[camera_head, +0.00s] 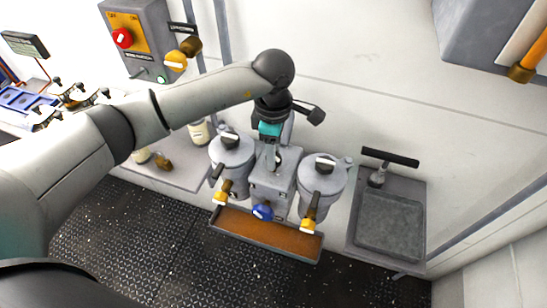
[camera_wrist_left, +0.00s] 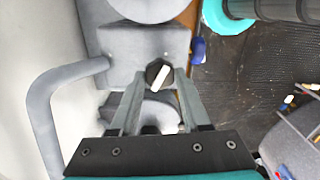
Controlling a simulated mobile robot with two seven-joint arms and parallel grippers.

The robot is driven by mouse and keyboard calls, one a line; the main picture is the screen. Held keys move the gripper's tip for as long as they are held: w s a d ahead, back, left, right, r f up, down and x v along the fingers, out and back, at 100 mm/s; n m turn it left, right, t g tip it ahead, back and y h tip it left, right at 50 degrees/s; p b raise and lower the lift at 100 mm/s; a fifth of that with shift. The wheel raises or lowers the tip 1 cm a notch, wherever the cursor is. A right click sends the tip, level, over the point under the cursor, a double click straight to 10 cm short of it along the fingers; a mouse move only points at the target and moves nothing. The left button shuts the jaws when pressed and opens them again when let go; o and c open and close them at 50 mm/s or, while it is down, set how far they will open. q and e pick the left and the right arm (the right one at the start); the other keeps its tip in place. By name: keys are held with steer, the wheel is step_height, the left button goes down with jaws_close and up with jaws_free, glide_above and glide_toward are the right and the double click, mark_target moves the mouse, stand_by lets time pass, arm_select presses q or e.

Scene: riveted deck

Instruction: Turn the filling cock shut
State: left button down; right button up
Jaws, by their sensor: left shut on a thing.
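The filling cock (camera_wrist_left: 158,75) appears to be the black knob with a white bar in the left wrist view. It is on the grey middle block (camera_head: 272,186) between two grey lidded pots. My left gripper (camera_wrist_left: 160,78) reaches down to it, with one finger on each side, shut on the knob. In the head view my left gripper (camera_head: 273,158) is over the top of the block and largely hides the knob. The white bar lies slightly tilted in the left wrist view.
The left pot (camera_head: 232,150) and right pot (camera_head: 322,175) flank the block closely. A blue knob (camera_head: 263,212) and yellow-tipped taps sit above a brown tray (camera_head: 266,236). A grey basin (camera_head: 390,222) stands at right. A switch box (camera_head: 140,40) hangs on the wall.

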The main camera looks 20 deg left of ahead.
arm_select(q)
steer(key=m+b, duration=0.8)
steer(key=shift+f+b, duration=0.15)
steer(key=shift+b, duration=0.15)
steer(key=shift+m+b, duration=1.9)
steer(key=shift+m, duration=0.4)
steer(key=shift+r, duration=0.2)
steer(key=shift+c, duration=1.9)
jaws_free()
step_height(320, 180, up, 15)
steer(key=p, duration=0.1)
steer(key=shift+r, duration=0.15)
